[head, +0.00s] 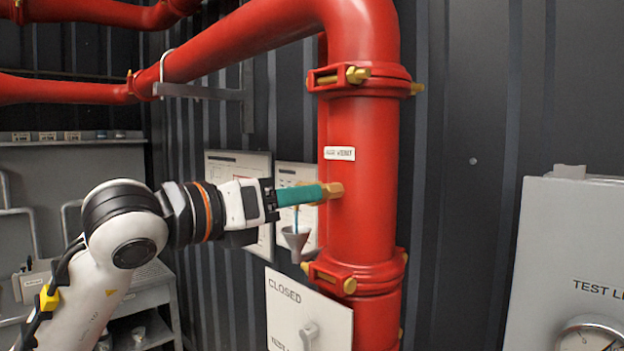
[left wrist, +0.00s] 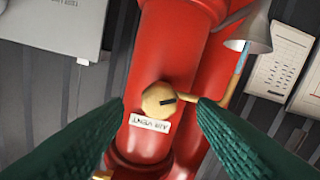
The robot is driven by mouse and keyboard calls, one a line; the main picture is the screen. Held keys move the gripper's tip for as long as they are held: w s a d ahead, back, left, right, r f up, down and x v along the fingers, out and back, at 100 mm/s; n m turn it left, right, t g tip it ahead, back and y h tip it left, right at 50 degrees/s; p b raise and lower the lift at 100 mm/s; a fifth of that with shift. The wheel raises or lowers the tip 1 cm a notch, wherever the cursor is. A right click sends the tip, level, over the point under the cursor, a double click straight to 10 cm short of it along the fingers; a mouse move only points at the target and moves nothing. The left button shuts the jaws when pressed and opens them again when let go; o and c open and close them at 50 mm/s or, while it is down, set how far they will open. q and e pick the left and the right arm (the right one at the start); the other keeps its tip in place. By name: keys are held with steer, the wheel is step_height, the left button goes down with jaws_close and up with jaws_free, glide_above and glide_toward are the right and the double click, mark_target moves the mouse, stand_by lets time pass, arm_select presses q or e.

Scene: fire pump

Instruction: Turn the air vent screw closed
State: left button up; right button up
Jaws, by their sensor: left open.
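The brass air vent screw (left wrist: 157,101) sits on the front of the red vertical pipe (head: 365,225); a dark slot shows on its face. My left gripper (head: 321,193) has green fingers and reaches in from the left. In the left wrist view its open fingers (left wrist: 160,102) stand on either side of the screw, with gaps visible; the right fingertip overlaps the thin brass side tube. I cannot tell whether it touches. A blue stream runs from the tube to a grey funnel (head: 295,238). My right gripper is not in view.
An "AIR VENT" label (head: 339,153) is on the pipe above the screw. Flanges with brass bolts (head: 352,75) lie above and below. A white "CLOSED" panel (head: 310,315) stands below, and a grey test box (head: 570,250) at right. Papers (head: 238,190) hang on the wall behind.

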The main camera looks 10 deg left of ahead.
arm_select(q)
steer(key=shift+p+x, duration=0.65)
steer(key=shift+x, duration=1.5)
steer(key=shift+c, duration=0.4)
steer(key=c, duration=0.9)
